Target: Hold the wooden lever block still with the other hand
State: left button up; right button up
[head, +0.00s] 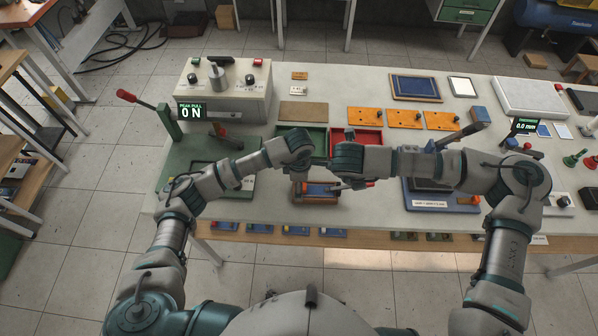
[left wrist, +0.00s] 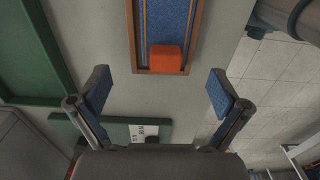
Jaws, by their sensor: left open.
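The wooden lever block appears to be the wood-edged piece with a blue top (head: 318,199) at the front edge of the bench. In the left wrist view its blue top (left wrist: 163,22) carries an orange block (left wrist: 167,59) at the near end. My left gripper (left wrist: 162,90) is open and empty, its two blue-padded fingers wide apart with that end beyond and between them. In the head view my left wrist hides most of that gripper. My right gripper (head: 342,186) is beside the piece's right part, largely hidden by my wrist. I cannot tell if it touches.
A green tray (head: 317,140) and a red tray (head: 369,141) lie just behind. Orange plates (head: 403,118) and a blue fixture (head: 425,192) are to the right.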

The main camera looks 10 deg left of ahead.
pick_arm(q)
jog(key=shift+d+f, duration=0.15)
jog(key=shift+f, duration=0.9)
jog(key=shift+d+f, duration=0.1)
jog(key=shift+f, duration=0.9)
